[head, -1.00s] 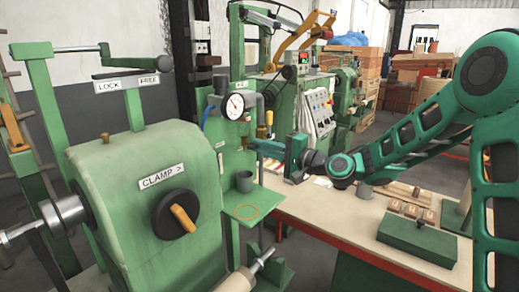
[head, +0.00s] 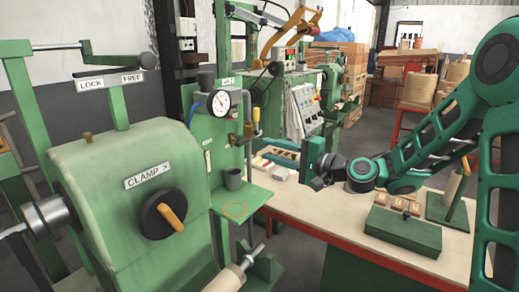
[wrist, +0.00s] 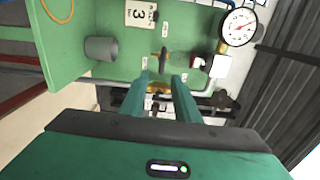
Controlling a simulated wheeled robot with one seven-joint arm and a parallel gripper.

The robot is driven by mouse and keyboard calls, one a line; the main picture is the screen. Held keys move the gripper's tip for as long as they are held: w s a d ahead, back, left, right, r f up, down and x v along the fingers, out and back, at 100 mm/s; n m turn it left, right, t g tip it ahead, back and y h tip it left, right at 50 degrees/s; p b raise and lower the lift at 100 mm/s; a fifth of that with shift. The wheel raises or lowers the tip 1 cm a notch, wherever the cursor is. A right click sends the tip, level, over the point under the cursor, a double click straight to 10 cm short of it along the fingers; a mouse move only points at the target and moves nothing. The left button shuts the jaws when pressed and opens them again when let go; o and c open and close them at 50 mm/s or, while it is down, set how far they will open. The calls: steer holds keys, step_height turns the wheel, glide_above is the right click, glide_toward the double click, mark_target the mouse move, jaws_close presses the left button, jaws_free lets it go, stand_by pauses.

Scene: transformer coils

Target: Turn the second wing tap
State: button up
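Brass fittings are on the green panel near the round pressure gauge (head: 221,103). One brass tap (head: 232,140) also shows below the gauge in the head view. I cannot tell which is the second. My gripper (wrist: 162,78) is open and empty, its two teal fingers apart and pointing at the panel. In the head view, its body (head: 312,158) is right of the panel; its fingertips are not clear.
The CLAMP machine (head: 125,190) fills the left. A workbench (head: 300,204) with wooden blocks on a green box (head: 403,230) lies below my arm.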

steer(key=shift+v, duration=1.2)
